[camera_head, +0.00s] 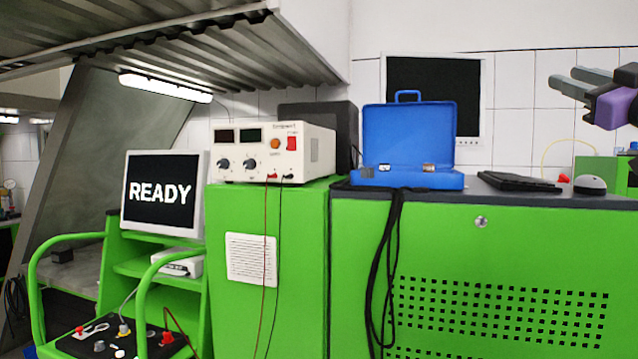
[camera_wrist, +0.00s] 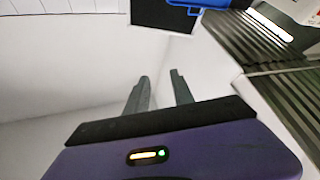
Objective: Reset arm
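My gripper (camera_head: 588,82) is at the upper right of the head view, raised in the air above the green bench, with grey fingers and a purple body. In the wrist view my gripper (camera_wrist: 163,87) has its two fingers apart, with nothing between them but pale wall behind. The fingers touch nothing.
An open blue case (camera_head: 408,135), a power supply (camera_head: 273,151), a keyboard (camera_head: 519,181) and a mouse (camera_head: 590,185) stand on the green cabinets. A wall monitor (camera_head: 470,85) hangs behind. A screen reading READY (camera_head: 161,193) is at left. A corrugated canopy (camera_head: 215,62) overhangs the upper left.

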